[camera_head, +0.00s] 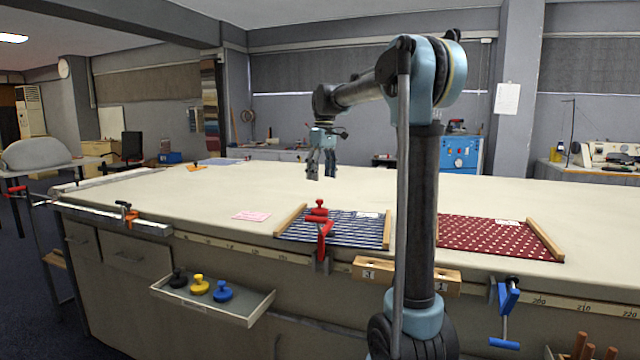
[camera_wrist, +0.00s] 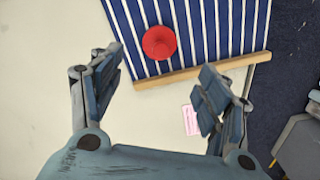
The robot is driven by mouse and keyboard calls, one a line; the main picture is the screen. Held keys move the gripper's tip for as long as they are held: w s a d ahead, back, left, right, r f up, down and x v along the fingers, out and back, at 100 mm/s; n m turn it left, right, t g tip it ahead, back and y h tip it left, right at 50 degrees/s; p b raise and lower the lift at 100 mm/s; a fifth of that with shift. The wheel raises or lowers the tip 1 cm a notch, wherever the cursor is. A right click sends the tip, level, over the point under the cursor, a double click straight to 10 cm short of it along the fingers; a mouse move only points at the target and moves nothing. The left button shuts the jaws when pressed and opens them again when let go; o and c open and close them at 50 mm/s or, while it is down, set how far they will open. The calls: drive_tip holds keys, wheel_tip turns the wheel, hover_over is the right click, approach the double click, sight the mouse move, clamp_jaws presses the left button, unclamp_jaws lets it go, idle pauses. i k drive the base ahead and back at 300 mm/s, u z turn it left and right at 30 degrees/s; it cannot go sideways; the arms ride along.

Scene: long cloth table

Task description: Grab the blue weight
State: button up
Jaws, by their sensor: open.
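The blue weight (camera_head: 223,292) sits in a shallow light tray (camera_head: 246,320) fixed to the front of the table, below the tabletop. A yellow weight (camera_head: 200,285) and a black weight (camera_head: 178,278) stand to its left in the same tray. My gripper (camera_head: 321,178) is open and empty, high above the tabletop, up and to the right of the blue weight. In the wrist view my gripper's fingers (camera_wrist: 160,90) are spread apart, with nothing between them but cloth and table. The blue weight does not show in the wrist view.
A red weight (camera_head: 319,207) stands on blue striped cloth (camera_head: 350,229); it also shows in the wrist view (camera_wrist: 159,42). A red clamp (camera_head: 324,240) grips the table edge nearby. A red dotted cloth (camera_head: 490,236) lies right. An orange clamp (camera_head: 127,214) is at left. The left tabletop is mostly clear.

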sight(223, 294)
drive_tip(key=k, duration=1)
